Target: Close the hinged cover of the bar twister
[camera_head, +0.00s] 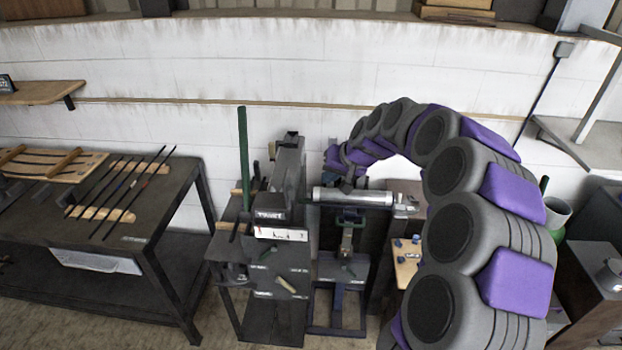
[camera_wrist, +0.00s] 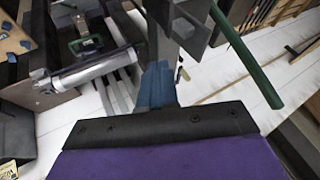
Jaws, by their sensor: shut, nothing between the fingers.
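The bar twister (camera_head: 280,270) stands in the middle of the head view as a dark grey machine with a labelled front and small handles. A tall grey housing part (camera_head: 288,165) rises on its top; I cannot tell for sure whether this is the hinged cover. A silver cylinder (camera_head: 352,197) lies level to its right and shows at upper left in the wrist view (camera_wrist: 92,72). My gripper (camera_wrist: 158,80) is shut and empty, its blue-grey fingers close to the grey parts of the machine.
A green upright lever (camera_head: 243,158) stands left of the machine and crosses the wrist view at right (camera_wrist: 248,58). A dark table (camera_head: 150,225) with rods is at left. A white wall is behind. A board (camera_head: 407,262) with blue pieces is at right.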

